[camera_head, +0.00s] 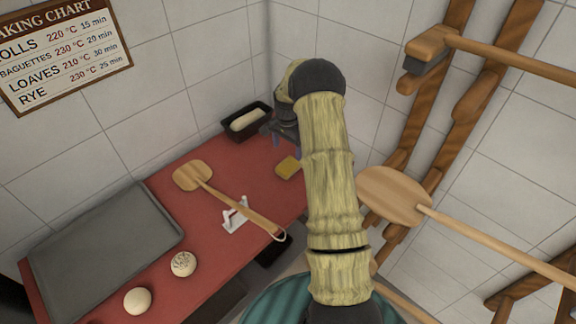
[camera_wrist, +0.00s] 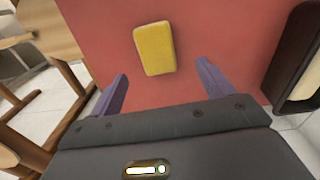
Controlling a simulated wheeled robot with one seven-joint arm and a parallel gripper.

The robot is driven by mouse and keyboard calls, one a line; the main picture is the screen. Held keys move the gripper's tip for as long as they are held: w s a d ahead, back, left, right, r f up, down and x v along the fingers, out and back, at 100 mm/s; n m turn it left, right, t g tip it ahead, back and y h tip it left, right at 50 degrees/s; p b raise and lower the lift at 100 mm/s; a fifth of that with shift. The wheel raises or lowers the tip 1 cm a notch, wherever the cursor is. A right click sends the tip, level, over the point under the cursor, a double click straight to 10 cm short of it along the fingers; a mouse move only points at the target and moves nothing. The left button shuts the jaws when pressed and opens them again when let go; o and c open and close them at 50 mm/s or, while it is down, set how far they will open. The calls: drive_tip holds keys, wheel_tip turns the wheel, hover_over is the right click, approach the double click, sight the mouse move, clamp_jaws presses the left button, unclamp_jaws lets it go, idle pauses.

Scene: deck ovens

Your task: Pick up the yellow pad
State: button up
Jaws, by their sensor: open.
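The yellow pad (camera_head: 288,167) lies flat on the red counter (camera_head: 232,200), near its back right edge. In the wrist view the pad (camera_wrist: 155,48) lies ahead of my gripper, between the lines of its two fingers and a little left of centre. My gripper (camera_wrist: 162,82) is open and empty, with its purple fingers wide apart and clear of the pad. In the head view my gripper (camera_head: 285,138) is over the back end of the counter, partly hidden by my arm.
A black loaf tin (camera_head: 262,107) with dough stands at the back of the counter. A grey tray (camera_head: 105,245) and two round loaves are at left. Wooden racks with peels (camera_head: 395,195) stand at right.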

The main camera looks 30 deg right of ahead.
sight(288, 164)
wheel_tip(288, 164, down, 4)
drive_tip(key=shift+r+p, duration=0.25)
drive_tip(key=shift+p, duration=0.1)
drive_tip(key=shift+s+f+p, duration=0.2)
drive_tip(key=shift+f+p, duration=1.1)
drive_tip(key=shift+f, duration=1.3)
drive_tip(key=shift+s, duration=0.1)
drive_tip(key=shift+c, duration=0.4)
drive_tip(key=c, duration=1)
